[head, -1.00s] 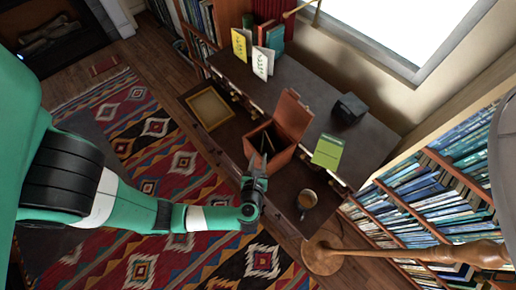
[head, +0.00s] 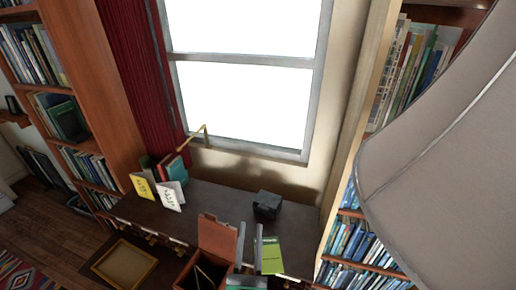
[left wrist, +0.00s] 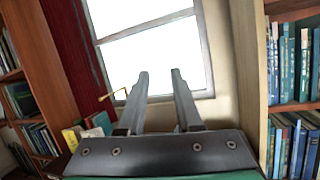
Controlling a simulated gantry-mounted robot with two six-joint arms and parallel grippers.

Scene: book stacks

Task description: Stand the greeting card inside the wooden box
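A yellow card (head: 143,188) and a white card (head: 171,196) with dark writing stand upright at the left end of the desk; I cannot tell which is meant. The wooden box (head: 190,276) has its reddish-brown lid (head: 217,237) raised, and is partly cut off at the bottom edge. The yellow card (left wrist: 70,138) shows low left there. My right gripper is not in view.
A green booklet (head: 270,256) and a dark block (head: 267,204) are on the desk (head: 225,199). Books (head: 174,168) stand behind the cards. A picture frame (head: 125,264) lies at lower left. A large lampshade (head: 450,170) fills the right side.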

